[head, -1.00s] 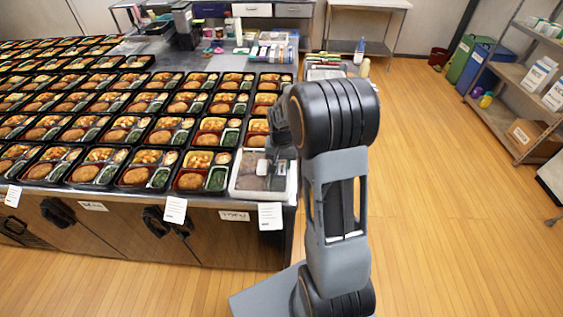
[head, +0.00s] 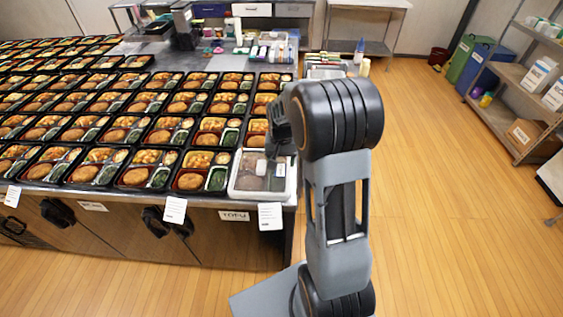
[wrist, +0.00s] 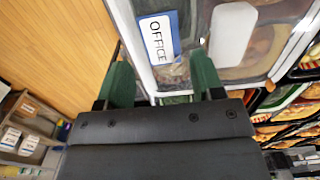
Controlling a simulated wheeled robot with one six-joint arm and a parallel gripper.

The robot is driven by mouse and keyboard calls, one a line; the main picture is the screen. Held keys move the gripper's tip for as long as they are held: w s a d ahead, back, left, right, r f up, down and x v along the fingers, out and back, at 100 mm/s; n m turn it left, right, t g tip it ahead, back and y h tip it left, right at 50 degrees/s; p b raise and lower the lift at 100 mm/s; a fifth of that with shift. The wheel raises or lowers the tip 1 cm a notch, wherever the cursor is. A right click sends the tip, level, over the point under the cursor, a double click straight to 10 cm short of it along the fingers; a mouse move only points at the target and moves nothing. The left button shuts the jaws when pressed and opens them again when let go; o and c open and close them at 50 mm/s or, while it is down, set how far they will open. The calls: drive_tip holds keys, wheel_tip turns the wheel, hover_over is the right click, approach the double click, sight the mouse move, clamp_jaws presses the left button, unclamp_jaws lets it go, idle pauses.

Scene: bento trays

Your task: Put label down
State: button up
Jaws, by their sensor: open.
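The label (wrist: 157,38), a white rectangle reading "OFFICE" with a blue border, lies on the clear lid of a white-rimmed tray (wrist: 148,84). The same tray is at the table's front right corner in the head view (head: 233,189). My gripper (wrist: 162,75) has two green fingers spread apart, with nothing between them. The label is just beyond the fingertips in the wrist view, near the tray's edge. In the head view my wrist hangs over the tray and partly hides it, and the fingertips are hard to make out.
A blank pale rectangle (wrist: 232,33) lies on the lid beside the label. Rows of black bento trays (head: 133,178) fill the table to the left. Paper tags (head: 175,210) hang along the front edge. The wooden floor (head: 440,200) to the right is clear.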

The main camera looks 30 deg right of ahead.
sight(281, 166)
wheel_tip(281, 166, up, 10)
drive_tip(key=s+a+r+n+t, duration=0.1)
drive_tip(key=s+a+n+t, duration=0.1)
drive_tip(key=s, duration=0.6)
drive_tip(key=s+a+r+n+t, duration=0.1)
drive_tip(key=s+a+n, duration=0.3)
drive_tip(key=s+a, duration=0.3)
drive_tip(key=shift+s+a+t, duration=0.3)
drive_tip(key=shift+s+t, duration=0.1)
drive_tip(key=shift+s, duration=0.15)
